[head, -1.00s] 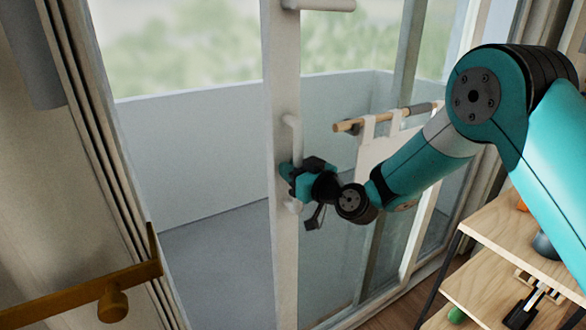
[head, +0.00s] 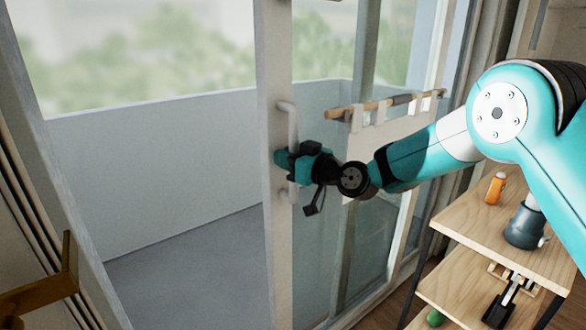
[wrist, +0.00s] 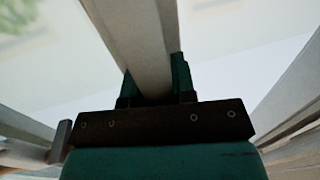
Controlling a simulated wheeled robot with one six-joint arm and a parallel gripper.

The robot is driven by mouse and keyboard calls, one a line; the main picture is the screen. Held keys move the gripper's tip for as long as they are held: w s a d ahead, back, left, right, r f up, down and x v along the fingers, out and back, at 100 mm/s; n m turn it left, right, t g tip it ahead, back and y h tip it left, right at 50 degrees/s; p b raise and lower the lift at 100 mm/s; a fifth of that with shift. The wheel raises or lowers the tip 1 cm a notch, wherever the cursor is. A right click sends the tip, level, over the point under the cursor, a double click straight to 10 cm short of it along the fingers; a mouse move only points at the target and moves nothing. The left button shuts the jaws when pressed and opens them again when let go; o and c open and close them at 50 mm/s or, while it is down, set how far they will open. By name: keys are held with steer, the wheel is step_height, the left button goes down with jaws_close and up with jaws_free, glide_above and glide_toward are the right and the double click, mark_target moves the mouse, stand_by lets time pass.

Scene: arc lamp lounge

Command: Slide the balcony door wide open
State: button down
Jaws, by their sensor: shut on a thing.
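The balcony door's white frame edge (head: 275,230) stands upright near the middle of the head view, with its glass panel to the right. A wide gap is open to its left, showing the balcony. A white bar handle (head: 291,125) is fixed upright on the door edge. My gripper (head: 287,160) is shut on the handle at about its middle. In the wrist view a pale bar (wrist: 150,60) runs between the teal fingers (wrist: 153,85). The handle's part inside the jaws is hidden.
A wooden shelf unit (head: 470,225) with an orange bottle (head: 495,188) and a grey mug (head: 524,226) stands at the right, under my arm. A cloth on a wooden rod (head: 385,103) hangs behind the arm. A brass-coloured bracket (head: 45,285) is at lower left.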

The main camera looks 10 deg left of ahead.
steer(key=shift+w+d+t, duration=0.3)
steer(key=shift+w+d, duration=0.75)
steer(key=shift+d, duration=0.05)
steer(key=c, duration=1)
jaws_free()
steer(key=shift+s+a, duration=0.2)
steer(key=shift+a, duration=0.05)
steer(key=shift+o, duration=0.3)
steer(key=shift+d, duration=0.1)
steer(key=shift+d+b, duration=0.1)
steer(key=shift+b, duration=0.2)
steer(key=b+v, duration=0.5)
steer(key=v, duration=1.2)
steer(key=shift+r, duration=0.25)
steer(key=shift+s, duration=0.1)
